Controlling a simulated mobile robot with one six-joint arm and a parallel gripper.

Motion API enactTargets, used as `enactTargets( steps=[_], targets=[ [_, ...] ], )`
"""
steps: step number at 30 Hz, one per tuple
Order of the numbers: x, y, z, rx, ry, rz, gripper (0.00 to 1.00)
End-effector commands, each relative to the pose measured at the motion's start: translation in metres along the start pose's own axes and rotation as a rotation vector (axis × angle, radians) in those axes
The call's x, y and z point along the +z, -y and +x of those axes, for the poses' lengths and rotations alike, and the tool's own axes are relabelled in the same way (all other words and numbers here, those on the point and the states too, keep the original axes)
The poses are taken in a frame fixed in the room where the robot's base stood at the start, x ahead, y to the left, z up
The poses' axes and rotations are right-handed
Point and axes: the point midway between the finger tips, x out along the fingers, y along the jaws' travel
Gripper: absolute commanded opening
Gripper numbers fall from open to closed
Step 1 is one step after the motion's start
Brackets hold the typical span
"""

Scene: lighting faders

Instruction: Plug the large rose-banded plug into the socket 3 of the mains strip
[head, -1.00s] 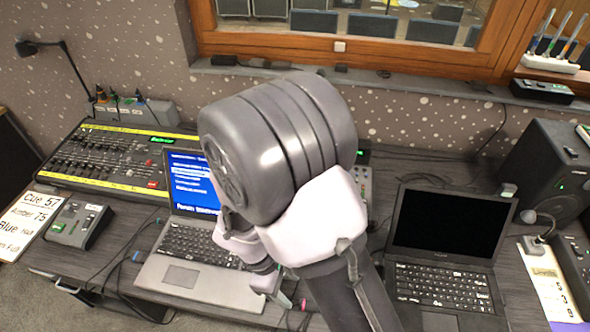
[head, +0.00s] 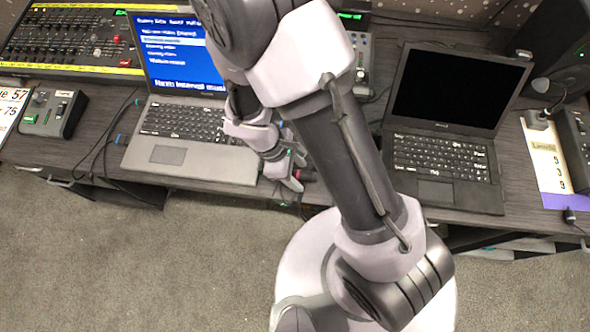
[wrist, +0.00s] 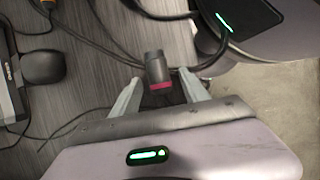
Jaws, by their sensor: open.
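The rose-banded plug (wrist: 155,68) is dark grey with a rose band at its near end. In the wrist view it lies between the two fingers of my gripper (wrist: 160,78), with a visible gap on each side. The fingers are open and not closed on it. In the head view my gripper (head: 290,178) is low over the desk's front edge, just right of the left laptop's front corner. The plug is too small and covered there to make out clearly. The mains strip and its socket 3 are not identifiable in the current views.
The blue-screened laptop (head: 190,130) stands left of my gripper, the black-screened laptop (head: 445,125) right. A fader desk (head: 70,42) is at the far left. Dark cables (wrist: 115,45) run around the plug. The carpet (head: 130,260) in front is clear.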

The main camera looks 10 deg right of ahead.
Motion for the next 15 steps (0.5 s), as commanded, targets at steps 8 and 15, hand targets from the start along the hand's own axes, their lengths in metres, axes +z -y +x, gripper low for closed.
enactTargets(
  steps=[8,15],
  targets=[
    [0.0001,0.0,-0.0006,0.0,0.0,0.0,0.06],
    [0.0023,0.0,-0.006,0.0,0.0,0.001,0.0]
  ],
)
